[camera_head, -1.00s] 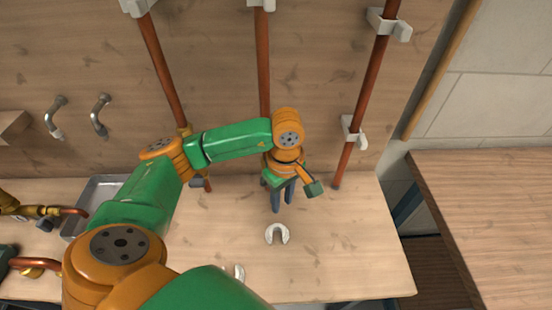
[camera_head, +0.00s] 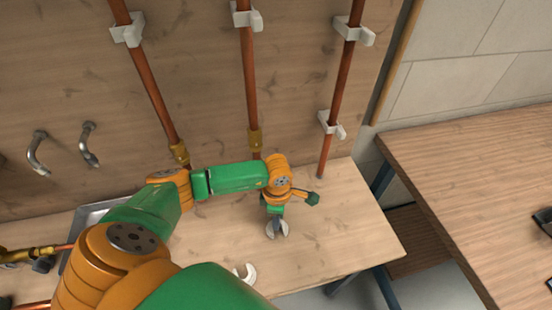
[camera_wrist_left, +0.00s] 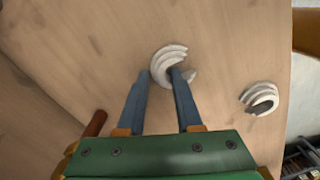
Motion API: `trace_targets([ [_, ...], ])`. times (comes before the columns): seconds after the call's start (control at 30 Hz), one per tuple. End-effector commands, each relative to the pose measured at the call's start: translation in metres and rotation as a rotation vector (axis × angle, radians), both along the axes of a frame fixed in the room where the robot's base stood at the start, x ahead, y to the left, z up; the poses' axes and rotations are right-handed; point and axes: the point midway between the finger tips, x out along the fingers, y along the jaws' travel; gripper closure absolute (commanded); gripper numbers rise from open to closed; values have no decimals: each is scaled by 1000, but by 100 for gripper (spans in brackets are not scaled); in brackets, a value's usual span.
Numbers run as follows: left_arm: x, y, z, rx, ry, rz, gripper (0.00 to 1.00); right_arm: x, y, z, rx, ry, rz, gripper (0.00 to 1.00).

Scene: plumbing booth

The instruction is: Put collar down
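A pale C-shaped collar (camera_head: 283,233) lies on the wooden bench at the fingertips of my left gripper (camera_head: 275,222). In the left wrist view, the ribbed collar (camera_wrist_left: 160,62) shows beyond my left gripper (camera_wrist_left: 159,73). The two blue fingers stand apart. One tip is over the collar's inner opening and the other is just outside its left wall. I see no firm grip, and contact is hard to tell. A second similar collar (camera_head: 245,273) lies nearer on the bench; it is at the right in the wrist view (camera_wrist_left: 260,98). My right gripper is out of view.
Copper pipes (camera_head: 249,80) run down the wooden wall (camera_head: 200,60) behind the bench (camera_head: 350,235), held by white clips (camera_head: 352,31). A metal tray (camera_head: 88,218) and brass fittings (camera_head: 35,255) are at left. The bench right of the gripper is clear. Another table (camera_head: 480,180) stands at right.

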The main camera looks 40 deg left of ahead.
Motion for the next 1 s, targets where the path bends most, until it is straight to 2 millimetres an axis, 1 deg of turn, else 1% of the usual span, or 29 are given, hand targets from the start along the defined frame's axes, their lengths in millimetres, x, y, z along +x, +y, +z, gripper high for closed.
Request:
trace_targets([
  [0.03, 0, 0, 0, 0, 0, 0, 74, 0, 0, 0, 0, 1, 0, 43],
  [0.07, 0, 0, 0, 0, 0, 0, 82, -1, 0, 0, 0, 1, 0, 43],
  [0.1, 0, 0, 0, 0, 0, 0, 93, -1, 0, 0, 0, 1, 0, 43],
  [0.13, 0, 0, 0, 0, 0, 0, 100, -1, 0, 0, 0, 2, 0, 43],
  [0.53, 0, 0, 1, 0, 0, 0, 100, -2, 0, -1, -1, 4, 0, 43],
  [0.67, 1, 0, 7, 0, -4, 1, 100, -2, 0, -5, -1, 4, 0, 43],
  [0.77, 2, 1, 21, 0, -8, -1, 100, -2, 0, -14, 0, 4, 0, 43],
  [0.8, 2, -1, 31, 0, -8, -4, 100, -2, 0, -18, 0, 4, 0, 43],
  [0.87, -4, -15, 47, -4, -7, -8, 100, -2, 0, -17, 0, 4, 0, 43],
  [1.0, -17, -44, 85, -4, -9, -10, 100, -2, 1, -25, 1, 4, 0, 43],
])
